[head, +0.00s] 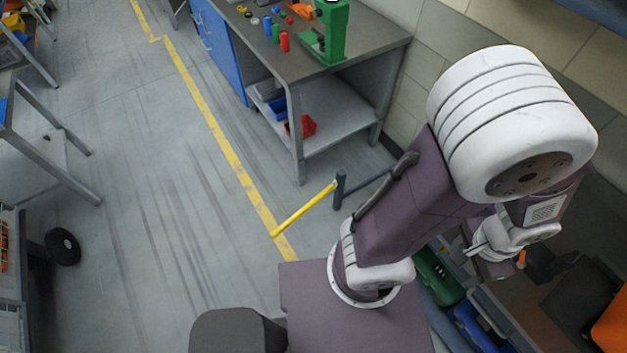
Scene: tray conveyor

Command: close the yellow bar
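The yellow bar (304,210) is a short straight bar joined at its upper right end to a dark grey post (340,189). It points out from the post toward the lower left, over the floor, and its free end is close to the painted yellow floor line. A dark rail runs from the post to the right and passes behind my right arm. My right arm fills the right side of the head view, folded, with its wrist low at the right; its gripper fingers cannot be made out. My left arm and gripper are out of view.
A workbench (374,40) with a blue cabinet and a green device (333,30) stands at the back against the wall. Green and blue bins (466,322) lie below my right arm. Tables stand at the left. Open floor (150,200) lies between.

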